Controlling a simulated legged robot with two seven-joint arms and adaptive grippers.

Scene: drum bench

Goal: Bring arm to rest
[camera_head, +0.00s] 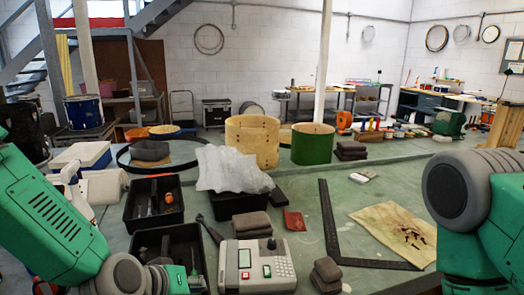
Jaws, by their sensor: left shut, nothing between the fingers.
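My left arm, green with grey joints, comes in from the lower left. Its wrist end lies low over the front black tray, and my left gripper (192,281) is small and partly cut off at the bottom edge. It is shut with nothing seen in it. My right arm shows at the right edge as a large grey joint and green links; its gripper is out of view.
A grey console with keypad (257,265) stands right of the left gripper. Black trays (154,222), dark folded pads (326,275), a black L-square (330,222) and a stained cloth (397,229) lie on the green bench. Drum shells (252,141) stand behind.

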